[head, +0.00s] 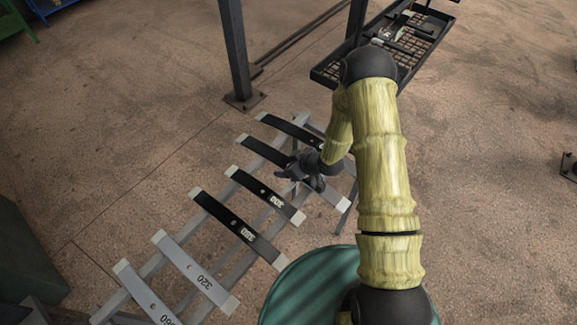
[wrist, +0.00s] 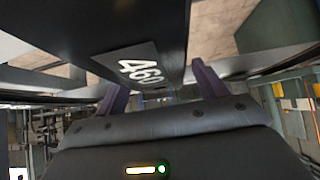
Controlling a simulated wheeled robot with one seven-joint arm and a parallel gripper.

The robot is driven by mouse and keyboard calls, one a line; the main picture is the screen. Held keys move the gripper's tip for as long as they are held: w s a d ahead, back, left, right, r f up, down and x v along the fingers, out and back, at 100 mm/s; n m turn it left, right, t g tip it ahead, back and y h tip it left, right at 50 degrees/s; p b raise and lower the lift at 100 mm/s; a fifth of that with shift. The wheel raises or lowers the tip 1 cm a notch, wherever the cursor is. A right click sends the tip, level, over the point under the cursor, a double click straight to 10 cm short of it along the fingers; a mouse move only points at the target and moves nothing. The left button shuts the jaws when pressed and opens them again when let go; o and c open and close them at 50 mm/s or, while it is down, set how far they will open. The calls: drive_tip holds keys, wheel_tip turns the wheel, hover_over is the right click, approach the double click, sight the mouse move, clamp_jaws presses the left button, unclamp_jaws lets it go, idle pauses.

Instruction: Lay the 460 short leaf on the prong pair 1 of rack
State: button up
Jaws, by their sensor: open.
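The 460 leaf (wrist: 130,30) is a dark bar with a grey label patch, close above my gripper in the wrist view. My gripper (wrist: 160,92) has its two fingers apart, one on each side of the leaf's line; I cannot tell whether they touch it. In the head view my gripper (head: 308,176) is over a black leaf (head: 263,150), second from the far end of the rack (head: 178,238). The gripper hides that leaf's middle and any number. Its pale ends rest across the rack's rails. The prong pair numbers are not readable.
Other leaves lie across the rack: a black one (head: 290,130) at the far end, black ones (head: 262,193) and (head: 225,217) nearer, and grey 320 (head: 190,268) and 360 (head: 145,292). A post (head: 236,60) and a mesh tray (head: 400,45) stand beyond. A green drum (head: 300,290) is near.

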sight(288, 163)
clamp_jaws()
drive_tip(key=shift+w+r, duration=0.1)
idle(0.3)
drive_tip(key=shift+r, duration=0.5)
wheel_tip(288, 163, up, 9)
drive_tip(key=shift+b, duration=0.45)
